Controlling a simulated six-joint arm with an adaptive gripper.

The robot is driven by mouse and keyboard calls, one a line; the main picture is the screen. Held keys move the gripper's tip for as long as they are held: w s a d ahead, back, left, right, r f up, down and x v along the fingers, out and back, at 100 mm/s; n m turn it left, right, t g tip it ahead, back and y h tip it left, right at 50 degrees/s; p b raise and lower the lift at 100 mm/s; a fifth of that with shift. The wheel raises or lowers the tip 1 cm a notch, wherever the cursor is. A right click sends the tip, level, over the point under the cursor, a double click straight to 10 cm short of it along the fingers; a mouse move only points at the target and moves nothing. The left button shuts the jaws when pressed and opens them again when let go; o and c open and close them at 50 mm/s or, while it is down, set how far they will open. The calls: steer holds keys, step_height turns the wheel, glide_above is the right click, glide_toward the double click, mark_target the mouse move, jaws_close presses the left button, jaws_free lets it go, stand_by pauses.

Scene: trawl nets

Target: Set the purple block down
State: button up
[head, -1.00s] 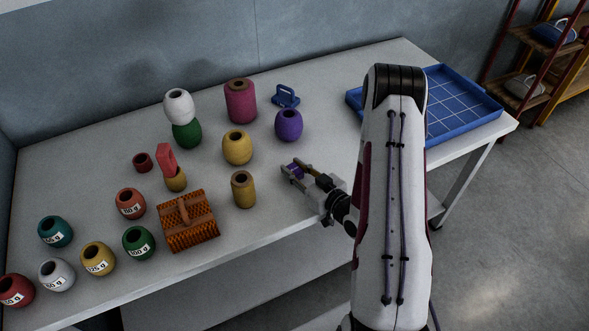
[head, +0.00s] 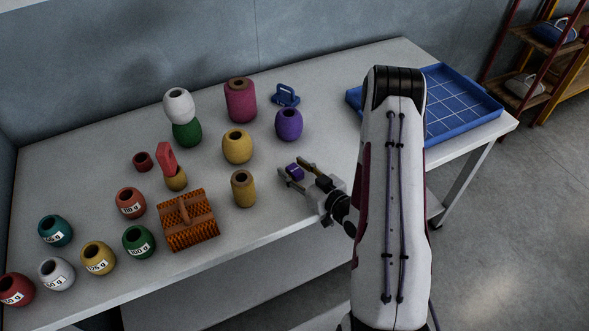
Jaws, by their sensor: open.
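The purple block (head: 295,172) is a small dark purple piece on the grey table (head: 330,75), towards its front edge, right of the tan cylinder. My gripper (head: 295,173) is open, with one finger on each side of the block. The fingers appear apart from the block. The block seems to rest on the table, though its underside is too small to see clearly.
A tan cylinder (head: 243,189), a yellow float (head: 237,147) and a purple float (head: 289,124) stand left of and behind my gripper. A brush (head: 188,221) lies farther left. A blue gridded tray (head: 461,107) is at the right, partly behind my arm.

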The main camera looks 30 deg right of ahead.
mark_target(303, 174)
steer(key=shift+s, duration=0.1)
steer(key=shift+v, duration=1.25)
steer(key=shift+s+d, duration=0.35)
steer(key=shift+s, duration=0.3)
steer(key=shift+s+d, duration=0.35)
steer(key=shift+s, duration=0.35)
steer(key=shift+v, duration=1.1)
steer(key=shift+o, duration=0.5)
steer(key=shift+r, duration=0.1)
